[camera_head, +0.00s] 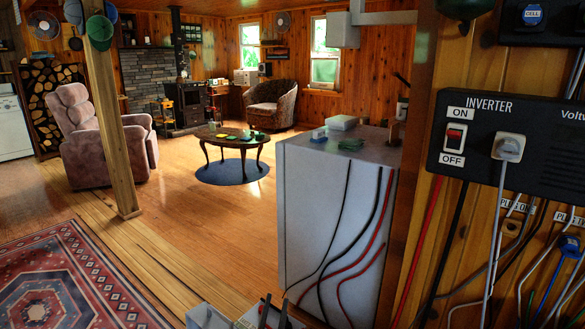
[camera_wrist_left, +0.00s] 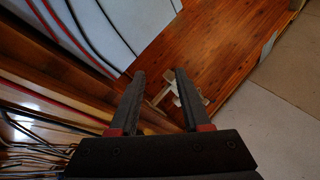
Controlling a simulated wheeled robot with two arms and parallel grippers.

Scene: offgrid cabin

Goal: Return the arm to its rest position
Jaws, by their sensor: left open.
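My left gripper (camera_head: 275,304) shows at the bottom edge of the head view, low in front of the grey-white cabinet. Its two dark fingers are apart. In the left wrist view the same gripper (camera_wrist_left: 160,74) is open, with nothing held between its fingers. The fingers point toward the wooden floor (camera_wrist_left: 195,40). Most of the left arm is outside the head view. My right gripper is in neither view.
The cabinet (camera_head: 310,205) with black and red cables stands close ahead. The inverter (camera_head: 470,178), with a red switch (camera_head: 455,136) and white plug (camera_head: 508,147), is on the right wall. A wooden post (camera_head: 112,130) stands left. Open floor (camera_head: 215,230) lies between.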

